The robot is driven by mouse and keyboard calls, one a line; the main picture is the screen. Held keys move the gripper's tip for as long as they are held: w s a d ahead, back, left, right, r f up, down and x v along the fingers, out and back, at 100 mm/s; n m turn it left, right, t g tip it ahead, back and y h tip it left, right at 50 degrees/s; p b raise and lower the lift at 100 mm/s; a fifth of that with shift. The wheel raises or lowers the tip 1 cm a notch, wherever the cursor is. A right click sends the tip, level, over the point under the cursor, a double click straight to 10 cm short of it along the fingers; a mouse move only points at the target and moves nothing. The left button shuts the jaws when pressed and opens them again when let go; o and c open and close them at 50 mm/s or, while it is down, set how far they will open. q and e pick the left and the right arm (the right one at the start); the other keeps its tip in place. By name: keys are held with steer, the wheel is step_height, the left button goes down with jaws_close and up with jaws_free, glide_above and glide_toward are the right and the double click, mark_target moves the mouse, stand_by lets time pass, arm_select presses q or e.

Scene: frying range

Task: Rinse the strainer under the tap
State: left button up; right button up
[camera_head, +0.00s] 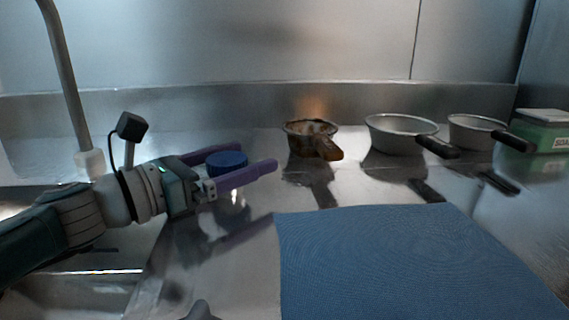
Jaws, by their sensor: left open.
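A small round pan-like vessel with a brown, stained bowl (296,128) and a brown handle stands on the steel counter at the back centre; it may be the strainer, but I cannot make out a mesh. The tap (66,75) is a grey pipe at the far left with a pale end piece low down. My left gripper (262,164) has purple fingers, is open, and points right, to the left of the brown vessel and apart from it. One finger is partly hidden behind a blue round lid.
The blue lid (228,158) is close to my left fingers. Two pale pans with black handles, one nearer (388,138) and one farther right (470,132), stand at the back. A green-and-white box (540,138) is at the right edge. A blue mat (400,262) covers the front.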

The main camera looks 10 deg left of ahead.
arm_select(q)
steer(key=shift+w+d, duration=0.3)
steer(key=shift+w, duration=0.05)
steer(key=shift+c, duration=0.3)
steer(key=c, duration=1.3)
steer(key=shift+a+r+n+t+y+p, duration=0.1)
steer(key=shift+n+t+y+p, duration=0.55)
steer(key=shift+y, duration=0.25)
steer(key=shift+w+a+n+t+y, duration=0.15)
steer(key=shift+n+t+y, duration=0.3)
steer(key=shift+n+y, duration=0.4)
steer(key=y, duration=0.1)
steer(key=n+y, duration=0.1)
steer(key=n+t+y, duration=0.1)
steer(key=shift+w+a+f, duration=0.1)
steer(key=shift+a+f, duration=0.1)
steer(key=shift+a, duration=0.05)
steer(key=shift+a+n+t+y+b, duration=0.25)
steer(key=shift+n+y, duration=0.25)
steer(key=shift+y, duration=0.35)
steer(key=shift+a+n+t+y+b, duration=0.1)
steer(key=shift+n+y+b, duration=0.35)
steer(key=shift+y, duration=0.65)
